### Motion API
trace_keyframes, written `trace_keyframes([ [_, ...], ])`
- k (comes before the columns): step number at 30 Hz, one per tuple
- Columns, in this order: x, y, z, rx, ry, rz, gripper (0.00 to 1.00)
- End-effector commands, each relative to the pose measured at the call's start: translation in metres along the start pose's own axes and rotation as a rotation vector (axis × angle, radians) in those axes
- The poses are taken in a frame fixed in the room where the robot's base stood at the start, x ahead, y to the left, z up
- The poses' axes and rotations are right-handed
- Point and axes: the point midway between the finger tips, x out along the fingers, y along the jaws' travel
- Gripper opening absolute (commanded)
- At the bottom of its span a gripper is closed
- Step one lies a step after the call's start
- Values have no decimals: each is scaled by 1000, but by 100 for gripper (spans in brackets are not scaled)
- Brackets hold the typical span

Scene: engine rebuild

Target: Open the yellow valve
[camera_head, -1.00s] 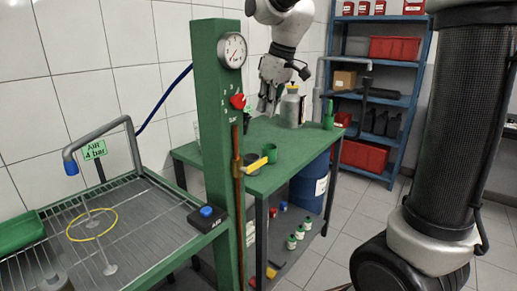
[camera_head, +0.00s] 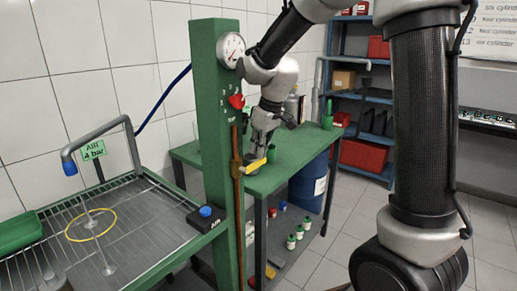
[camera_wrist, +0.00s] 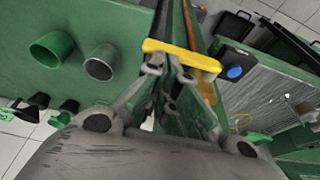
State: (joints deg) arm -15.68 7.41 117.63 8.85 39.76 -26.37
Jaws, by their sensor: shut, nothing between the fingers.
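The yellow valve handle (camera_head: 256,165) sits on the copper pipe that runs down the green post (camera_head: 217,140). The lever sticks out to the right of the pipe, tilted slightly up. In the wrist view the yellow handle (camera_wrist: 181,54) lies across the picture just beyond my fingertips. My gripper (camera_head: 259,152) is shut and empty, pointing down, with its fingertips right at the lever. In the wrist view my gripper (camera_wrist: 172,75) has its tips at the handle's near edge; whether they touch it I cannot tell.
A gauge (camera_head: 231,50) and a red knob (camera_head: 236,101) are on the post above the valve. A green bench (camera_head: 295,150) with cups stands behind. A wire-rack tray (camera_head: 150,222) and a blue button (camera_head: 205,211) are at left.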

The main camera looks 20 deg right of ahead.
Motion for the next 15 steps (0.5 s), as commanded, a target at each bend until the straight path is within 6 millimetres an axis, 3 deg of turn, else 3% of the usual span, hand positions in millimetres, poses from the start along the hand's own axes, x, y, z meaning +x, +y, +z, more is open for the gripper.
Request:
trace_keyframes([
  [15,2,2,1,11,0,-28,0],
])
